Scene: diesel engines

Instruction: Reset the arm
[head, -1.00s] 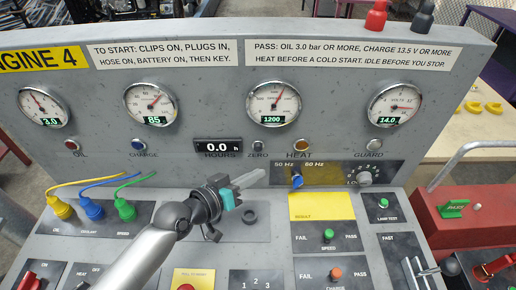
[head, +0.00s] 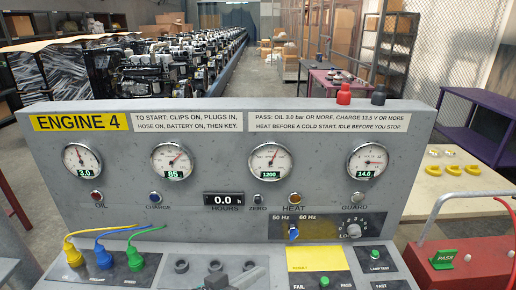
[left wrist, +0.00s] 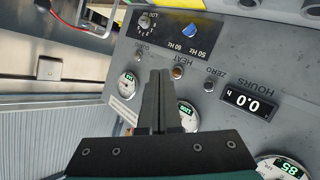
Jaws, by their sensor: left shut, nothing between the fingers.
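My left gripper (left wrist: 160,75) is shut and empty in the left wrist view, its two dark fingers together in front of the grey engine panel, which appears upside down there. In the head view only a small part of my left gripper (head: 217,281) shows at the bottom edge, low over the panel (head: 110,205). The fingers partly cover the gauge row in the wrist view. I cannot tell whether they touch anything. My right gripper is not in view.
The panel carries gauges, an hour meter (head: 223,199), a blue selector knob (head: 293,233) and coloured plugs with cables (head: 134,259). Yellow clips (head: 452,170) lie on a table. Rows of engines (head: 165,65) stand behind.

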